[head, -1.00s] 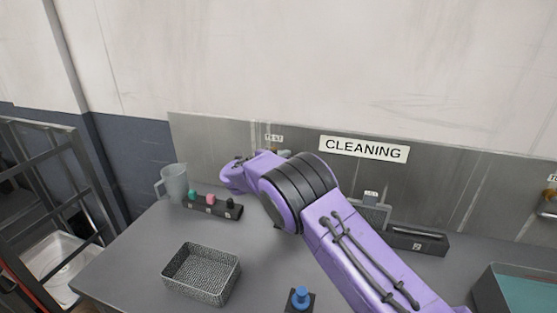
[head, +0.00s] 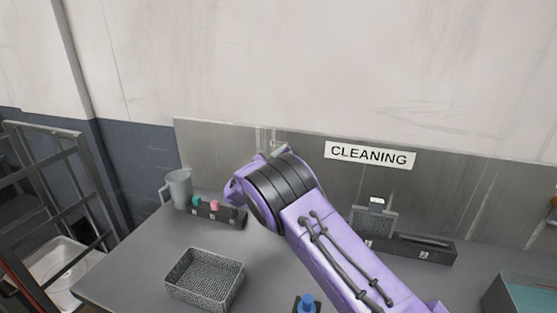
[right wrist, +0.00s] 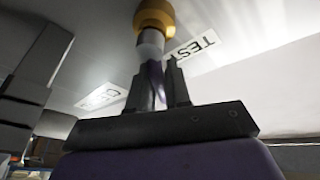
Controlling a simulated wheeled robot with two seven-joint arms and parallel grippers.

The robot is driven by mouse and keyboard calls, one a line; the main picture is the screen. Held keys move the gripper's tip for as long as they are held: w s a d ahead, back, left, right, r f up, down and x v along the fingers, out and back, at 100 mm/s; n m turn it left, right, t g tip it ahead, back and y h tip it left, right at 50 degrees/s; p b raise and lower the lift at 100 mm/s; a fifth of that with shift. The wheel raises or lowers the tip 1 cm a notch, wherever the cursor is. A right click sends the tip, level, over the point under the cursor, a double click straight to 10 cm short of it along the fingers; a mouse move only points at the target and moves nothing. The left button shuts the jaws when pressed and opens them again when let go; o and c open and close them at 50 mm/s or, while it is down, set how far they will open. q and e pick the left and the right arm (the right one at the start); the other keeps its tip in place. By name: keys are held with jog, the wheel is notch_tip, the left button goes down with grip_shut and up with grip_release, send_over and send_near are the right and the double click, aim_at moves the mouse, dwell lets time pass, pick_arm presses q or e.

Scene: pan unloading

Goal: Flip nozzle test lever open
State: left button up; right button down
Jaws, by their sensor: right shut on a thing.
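The nozzle test lever (right wrist: 152,52) shows in the right wrist view as a pale grey rounded piece below a brass-coloured fitting (right wrist: 154,15). A white TEST label (right wrist: 193,46) is beside it on the metal panel. My right gripper (right wrist: 157,88) has its two dark fingers close together around the lower part of this piece, shut on it. In the head view my purple right arm hides the gripper, the lever and most of the fitting against the back panel. My left gripper is not in view.
The grey bench holds a wire basket (head: 204,289), a clear jug (head: 178,188), a dark rack with coloured plugs (head: 218,215), a blue-topped piece (head: 307,302) and a dark tray (head: 425,248). A teal-filled bin (head: 528,295) stands at right. A CLEANING sign (head: 370,154) is on the panel.

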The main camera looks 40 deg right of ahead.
jog(key=n, duration=0.1)
jog(key=n+t, duration=0.1)
jog(key=n, duration=0.1)
jog(key=w+n+t+b, duration=0.1)
jog(key=shift+a+r+n+h, duration=0.2)
jog(key=shift+a+n+h, duration=0.1)
jog(key=shift+a+h, duration=0.1)
jog(key=shift+w+a+r+n+t+b, duration=0.1)
jog(key=shift+w+n+t, duration=0.1)
jog(key=shift+n+t, duration=0.4)
jog(key=shift+w+a+r+n+t+b, duration=0.1)
jog(key=shift+w+n+t+b, duration=0.1)
jog(key=shift+n, duration=0.75)
jog(key=shift+w+a+n+t+b, duration=0.1)
jog(key=shift+w+n+t, duration=0.1)
jog(key=shift+n+t, duration=0.4)
jog(key=shift+n, duration=0.35)
jog(key=c, duration=1.1)
grip_release()
jog(key=shift+c, duration=0.2)
jog(key=b+v, duration=0.3)
jog(key=v, duration=0.7)
jog(key=shift+a+b, duration=0.3)
jog(key=shift+b, duration=0.05)
